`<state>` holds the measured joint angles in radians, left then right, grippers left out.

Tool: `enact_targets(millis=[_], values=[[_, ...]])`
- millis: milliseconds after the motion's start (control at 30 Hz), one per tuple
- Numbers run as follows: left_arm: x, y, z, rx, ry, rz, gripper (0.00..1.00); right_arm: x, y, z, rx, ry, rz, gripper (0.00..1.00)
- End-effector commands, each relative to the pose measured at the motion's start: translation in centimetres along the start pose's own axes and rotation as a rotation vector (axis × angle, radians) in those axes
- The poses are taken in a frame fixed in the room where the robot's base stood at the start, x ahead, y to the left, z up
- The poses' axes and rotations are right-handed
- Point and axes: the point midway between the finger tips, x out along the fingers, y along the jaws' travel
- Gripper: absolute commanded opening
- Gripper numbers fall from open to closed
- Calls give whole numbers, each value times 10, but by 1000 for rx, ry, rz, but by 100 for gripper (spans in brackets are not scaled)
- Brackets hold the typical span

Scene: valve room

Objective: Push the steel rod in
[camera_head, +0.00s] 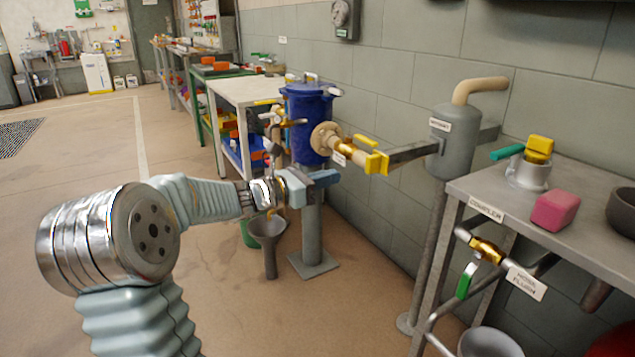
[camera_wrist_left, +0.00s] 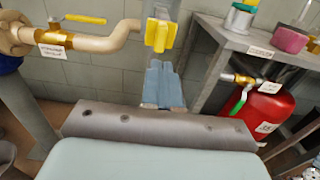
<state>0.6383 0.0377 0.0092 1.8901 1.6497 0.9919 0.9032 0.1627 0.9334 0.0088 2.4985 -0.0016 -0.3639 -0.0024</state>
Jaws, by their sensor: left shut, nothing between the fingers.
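I cannot pick out the steel rod for certain. A grey metal bar (camera_head: 411,153) runs from a yellow handle piece (camera_head: 376,162) to the grey cylinder (camera_head: 455,140) by the wall; I cannot tell whether it is the rod. My left gripper (camera_head: 322,180) is shut and empty, its blue fingers in front of the blue vessel and lower left of the yellow piece. In the left wrist view, the shut fingers (camera_wrist_left: 163,85) point towards the yellow piece (camera_wrist_left: 160,30), with no contact clearly visible. My right gripper is not in view.
A metal table (camera_head: 580,210) at right holds a grey coupler (camera_head: 528,174) with yellow and teal parts, and a pink block (camera_head: 555,211). The blue vessel (camera_head: 306,120) and a grey funnel (camera_head: 268,232) stand close to my left gripper. Floor at left is open.

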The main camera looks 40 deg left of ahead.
Motion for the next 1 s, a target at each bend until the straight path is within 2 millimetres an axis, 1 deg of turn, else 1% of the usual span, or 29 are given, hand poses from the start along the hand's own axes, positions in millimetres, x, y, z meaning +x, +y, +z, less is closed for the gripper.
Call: enact_targets(millis=[33,100,200,300,400,567,900,1000], values=[[11,0,0,-2,0,-3,0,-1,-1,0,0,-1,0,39],[26,-1,0,-2,1,-3,0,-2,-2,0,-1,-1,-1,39],[45,0,0,-1,1,-2,0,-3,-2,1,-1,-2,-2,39],[60,-1,0,0,1,-3,0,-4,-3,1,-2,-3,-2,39],[71,0,-1,-2,2,-1,0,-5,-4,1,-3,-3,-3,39],[78,0,-1,0,1,-1,0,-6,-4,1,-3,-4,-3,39],[79,0,-1,0,2,-1,0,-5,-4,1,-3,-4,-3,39],[83,-1,-1,0,2,-2,0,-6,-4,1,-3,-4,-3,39]])
